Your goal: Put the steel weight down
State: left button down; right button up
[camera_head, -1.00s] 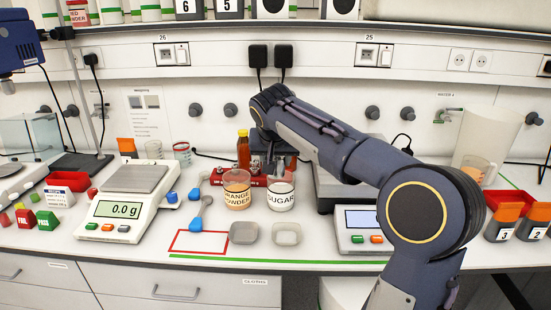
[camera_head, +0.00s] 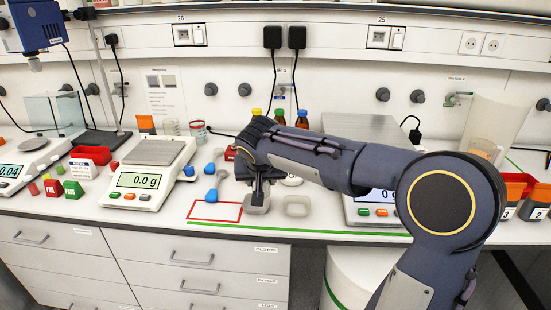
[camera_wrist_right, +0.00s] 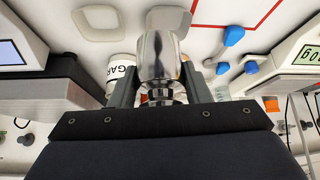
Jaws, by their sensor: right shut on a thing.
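My right gripper (camera_head: 259,196) points down at the bench front. It also shows in the right wrist view (camera_wrist_right: 160,95), shut on the shiny steel weight (camera_wrist_right: 159,55), which sits between its fingers. In the head view I cannot make out the weight. The gripper is over or just behind a grey weighing boat (camera_head: 257,209), whose rim shows behind the weight in the wrist view (camera_wrist_right: 170,14). I cannot tell whether the weight touches anything. A red outlined rectangle (camera_head: 214,219) lies just left of the boat. My left gripper is not in view.
A second weighing boat (camera_head: 296,207) stands to the right. A blue scoop (camera_head: 212,184) lies behind the red outline. A balance (camera_head: 137,182) reading 0.0 g stands left; another balance (camera_head: 375,211) is partly behind my arm. A green line (camera_head: 300,231) runs along the front edge.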

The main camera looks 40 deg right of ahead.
jog(key=a+f+n+y, duration=0.1)
jog(key=a+f+n, duration=0.2)
jog(key=a+f, duration=1)
jog(key=shift+a+t+y, duration=0.3)
jog(key=shift+a+t, duration=0.05)
jog(key=shift+t, duration=0.05)
jog(key=shift+s, duration=0.15)
